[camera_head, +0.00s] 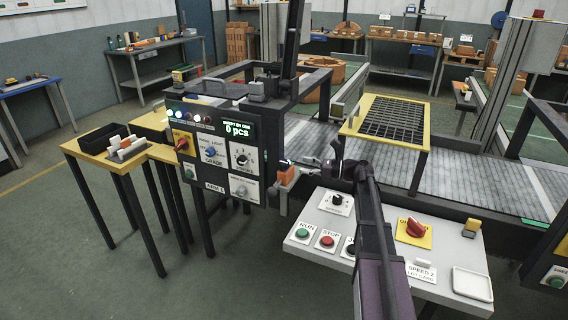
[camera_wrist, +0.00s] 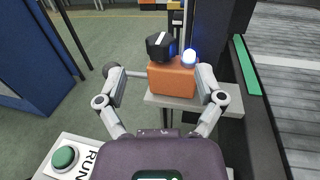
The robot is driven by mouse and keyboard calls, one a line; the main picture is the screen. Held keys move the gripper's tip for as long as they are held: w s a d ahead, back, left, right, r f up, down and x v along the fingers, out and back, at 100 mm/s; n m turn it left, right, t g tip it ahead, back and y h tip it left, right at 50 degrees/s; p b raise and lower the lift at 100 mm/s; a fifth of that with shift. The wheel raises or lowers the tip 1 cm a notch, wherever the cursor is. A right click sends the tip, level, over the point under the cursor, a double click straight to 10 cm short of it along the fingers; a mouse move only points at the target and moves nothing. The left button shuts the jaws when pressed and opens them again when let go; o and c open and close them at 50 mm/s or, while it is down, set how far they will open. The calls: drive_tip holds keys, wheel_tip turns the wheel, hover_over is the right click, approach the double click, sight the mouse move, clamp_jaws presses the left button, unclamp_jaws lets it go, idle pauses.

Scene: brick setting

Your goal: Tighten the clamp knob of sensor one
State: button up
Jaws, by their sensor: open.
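The sensor has an orange body (camera_wrist: 172,80) in the wrist view, on a light grey bracket (camera_wrist: 190,103). On its top are a black rounded part (camera_wrist: 158,44) with a white mark and a lamp (camera_wrist: 189,57) glowing blue-white. In the head view the orange body (camera_head: 287,175) is beside the control panel, just left of my gripper (camera_head: 305,167).
The control panel (camera_head: 222,150) with several knobs stands left of the sensor. A button console (camera_head: 385,240) with RUN, STOP and a red rotary switch lies in front. The conveyor (camera_head: 395,165) runs to the right. A yellow-framed grate (camera_head: 388,115) stands over it.

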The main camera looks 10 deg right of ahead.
sight(283, 162)
drive_tip(key=x, duration=0.7)
drive_tip(key=shift+a, duration=0.2)
